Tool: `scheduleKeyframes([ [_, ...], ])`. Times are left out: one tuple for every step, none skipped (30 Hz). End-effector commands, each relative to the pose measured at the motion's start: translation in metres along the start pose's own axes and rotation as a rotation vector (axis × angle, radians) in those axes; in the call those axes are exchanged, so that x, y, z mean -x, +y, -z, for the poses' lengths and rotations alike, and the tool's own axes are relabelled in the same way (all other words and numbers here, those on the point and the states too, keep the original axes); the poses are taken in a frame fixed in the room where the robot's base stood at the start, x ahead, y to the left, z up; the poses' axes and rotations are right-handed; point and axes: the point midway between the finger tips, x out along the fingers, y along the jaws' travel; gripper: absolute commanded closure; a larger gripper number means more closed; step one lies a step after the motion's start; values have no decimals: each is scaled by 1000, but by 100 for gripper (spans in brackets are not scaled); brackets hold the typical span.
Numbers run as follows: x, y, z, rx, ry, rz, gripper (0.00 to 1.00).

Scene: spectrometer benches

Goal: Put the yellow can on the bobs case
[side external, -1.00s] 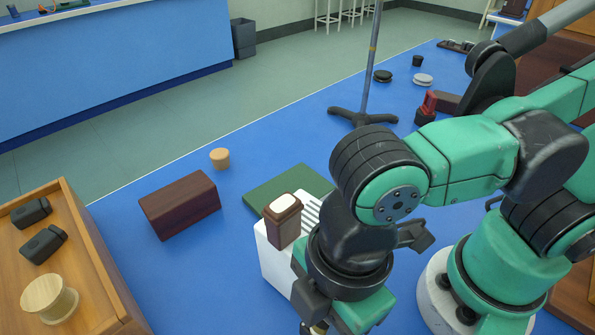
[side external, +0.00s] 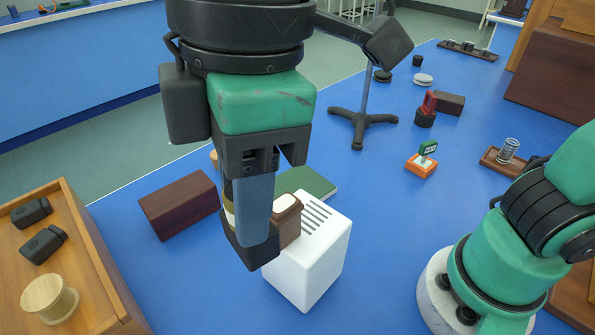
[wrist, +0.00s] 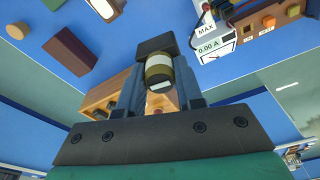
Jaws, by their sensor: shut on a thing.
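My gripper (side external: 250,235) is at the centre left of the side view, above the blue table and in front of the white box. It is shut on the yellow can (wrist: 158,72), which is olive-yellow with a pale band. In the side view only a sliver of the can (side external: 229,208) shows behind a finger. In the wrist view the can sits between the fingers of my gripper (wrist: 160,85). A long, shallow dark tray with several small pieces (side external: 468,49) lies at the far right back; I cannot tell whether this is the bobs case.
A dark red-brown block (side external: 180,205) lies left of my gripper. A white slotted box (side external: 310,265) stands close on its right, with a brown white-topped piece (side external: 287,218) beside my fingers. A wooden case (side external: 90,270) fills the left corner. A stand (side external: 362,120) rises behind.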

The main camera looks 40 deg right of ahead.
Motion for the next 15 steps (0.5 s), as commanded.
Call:
scheduleKeyframes([
  [1, 16, 12, -47, 0, -6, 100],
  [1, 24, 19, -72, 0, -9, 100],
  [0, 36, 27, -106, 0, -13, 100],
  [-1, 46, 32, -132, -1, -16, 100],
  [-2, 55, 38, -158, -1, -19, 100],
  [-4, 68, 44, -192, -1, -23, 100],
  [-6, 78, 48, -217, -1, -26, 100],
  [-9, 88, 53, -242, -1, -29, 100],
  [-12, 102, 58, -277, -1, -33, 100],
  [-16, 113, 61, -302, -1, -36, 100],
  [-19, 124, 64, -327, -1, -39, 100],
  [-24, 138, 66, -360, -1, -43, 100],
  [-28, 149, 68, -386, -1, -46, 100],
  [-32, 160, 69, -411, -1, -49, 100],
  [-38, 174, 70, -442, -1, -53, 100],
])
